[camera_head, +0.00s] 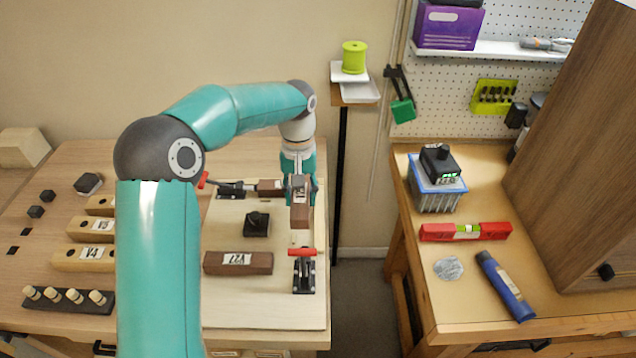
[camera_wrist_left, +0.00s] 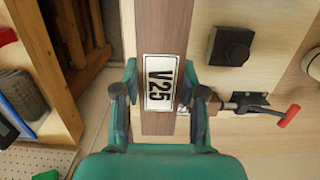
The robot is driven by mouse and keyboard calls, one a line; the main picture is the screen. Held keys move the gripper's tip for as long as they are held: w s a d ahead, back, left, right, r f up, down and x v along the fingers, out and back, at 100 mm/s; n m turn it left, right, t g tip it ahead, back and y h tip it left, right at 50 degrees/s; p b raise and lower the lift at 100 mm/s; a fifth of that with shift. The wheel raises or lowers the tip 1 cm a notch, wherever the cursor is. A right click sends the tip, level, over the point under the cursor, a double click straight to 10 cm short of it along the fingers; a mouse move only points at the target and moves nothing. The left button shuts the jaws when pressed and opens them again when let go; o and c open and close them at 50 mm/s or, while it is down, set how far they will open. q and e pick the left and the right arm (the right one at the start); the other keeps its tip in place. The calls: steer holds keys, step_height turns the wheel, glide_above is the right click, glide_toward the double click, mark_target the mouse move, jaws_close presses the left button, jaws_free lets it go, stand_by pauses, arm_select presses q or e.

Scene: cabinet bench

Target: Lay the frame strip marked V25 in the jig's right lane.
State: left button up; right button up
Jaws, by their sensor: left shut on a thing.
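My left gripper (camera_head: 300,187) is shut on the dark brown strip (camera_head: 300,214), over the right side of the pale jig board (camera_head: 225,311). In the left wrist view, my left gripper (camera_wrist_left: 160,97) has one finger on each side of the strip (camera_wrist_left: 163,45), and its white label reads V25. Whether the strip touches the board I cannot tell. Another dark brown labelled strip (camera_head: 222,262) lies across the board's front. A red-handled clamp (camera_head: 304,275) stands right of it. My right gripper is not in view.
A second red-handled clamp (camera_head: 233,189) and a black knob block (camera_head: 257,224) sit on the board. Pale labelled strips (camera_head: 70,260) and a peg rack (camera_head: 68,300) lie left, partly behind my arm. A gap separates the right bench (camera_head: 395,180).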

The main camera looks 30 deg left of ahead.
arm_select(q)
steer(key=shift+w+d+f, duration=0.2)
steer(key=shift+w+f, duration=0.2)
steer(key=shift+f, duration=0.05)
steer(key=shift+w+d+f, duration=0.1)
steer(key=shift+w+d, duration=0.05)
steer(key=shift+f+b, duration=0.15)
steer(key=shift+b, duration=0.15)
steer(key=shift+f+b, duration=0.55)
step_height(320, 180, down, 3)
steer(key=b, duration=0.2)
steer(key=shift+b, duration=0.3)
steer(key=shift+f+b, duration=0.35)
steer(key=shift+f, duration=0.35)
steer(key=shift+s, duration=0.2)
steer(key=shift+s+f, duration=0.1)
steer(key=shift+f, duration=0.3)
